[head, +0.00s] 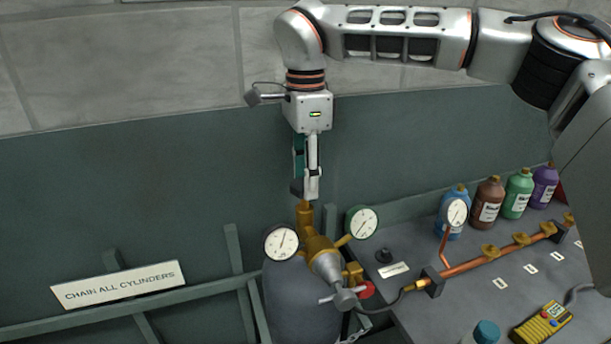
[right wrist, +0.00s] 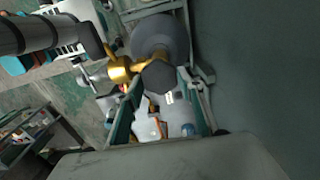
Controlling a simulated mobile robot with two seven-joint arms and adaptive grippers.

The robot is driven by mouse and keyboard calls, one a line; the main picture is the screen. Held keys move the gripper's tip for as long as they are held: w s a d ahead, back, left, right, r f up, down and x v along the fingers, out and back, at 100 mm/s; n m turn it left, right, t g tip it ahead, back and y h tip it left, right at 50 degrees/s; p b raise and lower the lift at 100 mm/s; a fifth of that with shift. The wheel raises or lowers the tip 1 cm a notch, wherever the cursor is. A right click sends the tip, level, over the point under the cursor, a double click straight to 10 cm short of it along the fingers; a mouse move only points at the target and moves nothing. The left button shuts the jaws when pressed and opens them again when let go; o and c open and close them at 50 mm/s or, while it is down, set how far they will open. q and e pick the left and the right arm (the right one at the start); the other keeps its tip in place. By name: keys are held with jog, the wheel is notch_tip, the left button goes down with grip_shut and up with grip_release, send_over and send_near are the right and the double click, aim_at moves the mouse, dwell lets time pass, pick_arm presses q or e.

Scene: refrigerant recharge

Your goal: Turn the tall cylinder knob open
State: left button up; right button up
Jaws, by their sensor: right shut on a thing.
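The tall cylinder (head: 290,305) is grey and stands upright at the lower middle of the head view, with a brass valve (head: 305,215) on top. My right gripper (head: 305,188) points down from above onto the valve top. It is shut on the dark knob (head: 296,187), which is mostly covered by the fingers. In the right wrist view the dark, faceted knob (right wrist: 158,76) sits at the fingertips, with the brass valve body beside it. How far the knob is turned cannot be told. My left gripper is not in view.
Two round gauges (head: 281,242) (head: 362,222) flank the valve, close to my gripper. A regulator with a red knob (head: 367,289) sticks out in front. At right, a bench (head: 480,300) carries a copper pipe (head: 490,262), several bottles (head: 487,202) and a yellow meter (head: 542,323). A wall stands behind.

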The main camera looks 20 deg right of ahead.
jog(key=o, duration=1.1)
notch_tip(320, 180, up, 12)
jog(key=shift+r, duration=0.1)
